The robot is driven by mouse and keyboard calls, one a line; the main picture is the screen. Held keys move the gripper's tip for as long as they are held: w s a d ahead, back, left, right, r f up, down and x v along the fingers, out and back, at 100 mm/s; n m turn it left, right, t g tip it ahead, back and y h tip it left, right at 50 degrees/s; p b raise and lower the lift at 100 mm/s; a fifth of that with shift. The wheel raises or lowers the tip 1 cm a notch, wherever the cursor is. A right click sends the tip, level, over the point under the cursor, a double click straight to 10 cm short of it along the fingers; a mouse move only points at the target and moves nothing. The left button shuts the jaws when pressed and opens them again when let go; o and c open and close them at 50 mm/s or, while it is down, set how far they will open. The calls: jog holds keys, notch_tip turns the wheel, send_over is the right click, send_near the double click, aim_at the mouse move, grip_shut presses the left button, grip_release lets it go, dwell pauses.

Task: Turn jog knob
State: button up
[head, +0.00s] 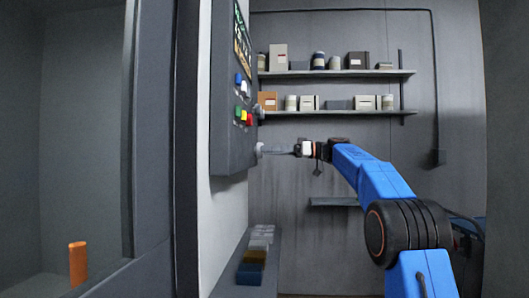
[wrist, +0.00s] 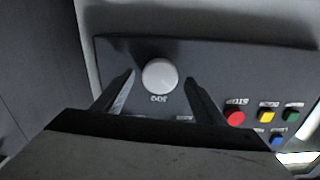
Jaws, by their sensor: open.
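The jog knob (wrist: 160,75) is a round, pale grey-white knob on the dark control panel (wrist: 235,62), with a label beside it that reads as JOG. In the wrist view it sits between and just beyond my two open fingers, with space on both sides. In the head view the panel (head: 226,120) is seen edge-on on the wall, and the knob (head: 259,149) sticks out near its lower edge. My gripper (head: 280,150) reaches the knob from the right. In the wrist view my gripper (wrist: 158,90) is open and empty; contact cannot be told.
A red STOP button (wrist: 235,118) and a yellow button (wrist: 267,115) sit right of the knob, with green and blue ones near. Shelves (head: 340,73) with boxes and jars hang behind. A low ledge (head: 238,291) holds several blocks. An orange object (head: 78,263) stands left.

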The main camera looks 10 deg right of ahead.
jog(key=shift+x, duration=1.15)
jog(key=shift+c, duration=0.6)
jog(key=c, duration=1)
jog(key=shift+o, duration=0.4)
jog(key=shift+m, duration=0.4)
jog(key=m, duration=2.1)
jog(key=shift+w, duration=0.1)
